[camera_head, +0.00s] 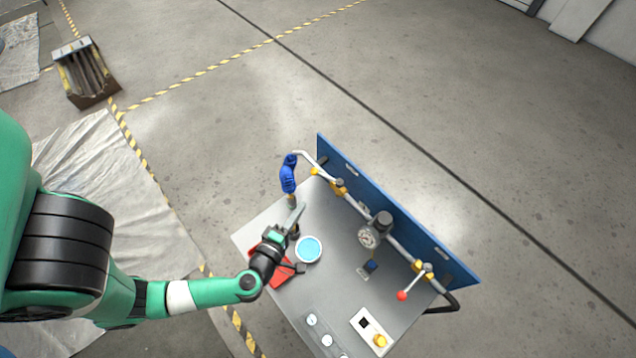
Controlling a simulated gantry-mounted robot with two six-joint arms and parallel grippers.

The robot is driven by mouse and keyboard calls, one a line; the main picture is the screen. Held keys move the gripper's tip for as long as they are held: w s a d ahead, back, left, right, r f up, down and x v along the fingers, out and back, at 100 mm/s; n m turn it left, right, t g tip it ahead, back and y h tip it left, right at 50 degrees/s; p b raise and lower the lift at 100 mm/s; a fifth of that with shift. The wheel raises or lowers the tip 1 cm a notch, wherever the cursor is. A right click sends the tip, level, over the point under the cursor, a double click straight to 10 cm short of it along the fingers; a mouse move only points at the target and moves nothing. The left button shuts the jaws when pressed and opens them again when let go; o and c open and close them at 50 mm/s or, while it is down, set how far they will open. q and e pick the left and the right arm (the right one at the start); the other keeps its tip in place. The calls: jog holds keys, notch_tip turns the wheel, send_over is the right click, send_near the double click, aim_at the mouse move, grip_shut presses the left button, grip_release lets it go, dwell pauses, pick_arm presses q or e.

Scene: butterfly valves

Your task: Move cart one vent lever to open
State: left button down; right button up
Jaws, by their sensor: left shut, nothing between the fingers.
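The cart (257,231) has a grey top and a blue back panel (385,215). A pipe runs along the panel with a yellow fitting (338,187) at its left and another (418,266) at its right. A lever with a red ball end (402,295) sticks out by the right fitting. A blue handle-like part (288,178) hangs at the pipe's left end. Which part is the vent lever, I cannot tell for sure. My left gripper (295,217) is shut and empty, over the cart's left part, just below the blue part. My right gripper is out of view.
A round gauge (368,237) sits mid-pipe. A cyan-topped round dish (309,249) and a red item (282,277), partly hidden by my arm, are close to my left gripper. A box with a yellow button (380,340) is at the front. Floor behind the cart is clear.

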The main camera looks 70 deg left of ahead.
aim_at(320, 174)
pick_arm(q)
jog(key=b+x, duration=0.1)
jog(key=x, duration=1)
jog(key=shift+w+a+r+p, duration=0.1)
jog(key=shift+a+p, duration=0.15)
jog(key=shift+p, duration=0.15)
jog(key=shift+w+a+p, duration=0.5)
jog(key=shift+w+a, duration=0.05)
jog(key=shift+a, duration=0.4)
